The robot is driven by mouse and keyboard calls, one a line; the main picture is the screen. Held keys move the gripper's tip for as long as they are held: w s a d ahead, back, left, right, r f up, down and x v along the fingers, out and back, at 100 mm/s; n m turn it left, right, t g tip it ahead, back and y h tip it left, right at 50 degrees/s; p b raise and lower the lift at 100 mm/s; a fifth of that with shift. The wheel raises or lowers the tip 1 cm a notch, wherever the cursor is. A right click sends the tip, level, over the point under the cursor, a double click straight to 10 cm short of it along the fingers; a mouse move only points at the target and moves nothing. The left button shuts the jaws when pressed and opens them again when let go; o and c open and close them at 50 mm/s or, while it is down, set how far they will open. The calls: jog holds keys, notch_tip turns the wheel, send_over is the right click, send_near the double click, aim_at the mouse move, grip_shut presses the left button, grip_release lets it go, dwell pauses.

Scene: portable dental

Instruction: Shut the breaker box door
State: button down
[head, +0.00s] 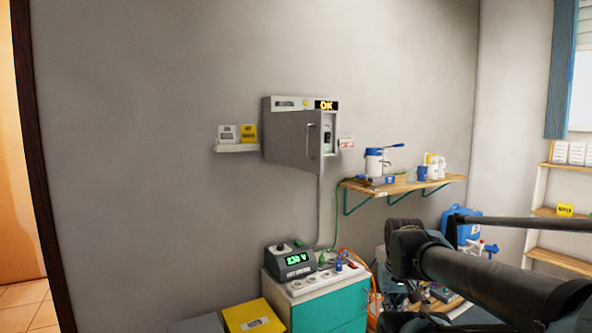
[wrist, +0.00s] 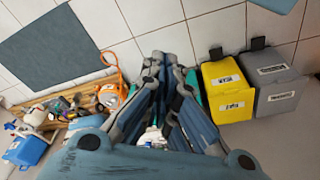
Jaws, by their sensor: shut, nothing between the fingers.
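The grey breaker box (head: 314,104) is mounted on the wall, with an "OK" display at its top right. Its door (head: 290,137), with a vertical handle (head: 308,138), stands partly open. It swings out from the left side, and a dark switch (head: 327,140) shows inside past its right edge. My gripper (wrist: 165,65) points toward the floor area in the wrist view, fingers together with nothing held. In the head view my arm is at the lower right, well apart from the box; the fingertips are not clear there. The box is not in the wrist view.
A wall shelf (head: 440,185) with bottles and a blue mug juts out right of the box. A teal cabinet (head: 330,310) with a voltage meter (head: 290,261) stands below. A small ledge (head: 236,148) holds cards at left. Yellow (wrist: 228,90) and grey (wrist: 270,85) boxes sit on the floor.

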aim_at(309, 165)
jog(key=shift+a, duration=0.15)
jog(key=w+a+r+n+h, duration=0.1)
jog(key=w+a+r+n, duration=0.3)
jog(key=r, duration=0.4)
jog(key=w+a+r+n+h, duration=0.1)
jog(key=w+r+n+h, duration=0.1)
jog(key=w+r+n, duration=0.5)
jog(key=w+a+r+n+h, duration=0.1)
jog(key=w+a+r+n, duration=0.15)
jog(key=w+r, duration=0.45)
jog(key=w+a+r+n+t+h, duration=0.1)
jog(key=w+a+r+n, duration=0.1)
jog(key=a+r+n, duration=0.35)
jog(key=w+a+r+n+t+h, duration=0.1)
jog(key=w+a+r+n, duration=0.15)
jog(key=a+r, duration=0.65)
jog(key=w+a+r+n+t+h, duration=0.1)
jog(key=w+a+r+n, duration=0.25)
jog(key=a, duration=0.65)
jog(key=shift+w+d+f, duration=0.95)
jog(key=shift+d+f, duration=0.05)
jog(key=shift+d, duration=0.5)
jog(key=shift+w+d+f, duration=1)
jog(key=shift+d+f, duration=0.05)
jog(key=shift+d, duration=0.4)
jog(key=shift+w+d+f, duration=0.95)
jog(key=shift+d+f, duration=0.05)
jog(key=shift+d, duration=0.5)
jog(key=shift+n, duration=0.3)
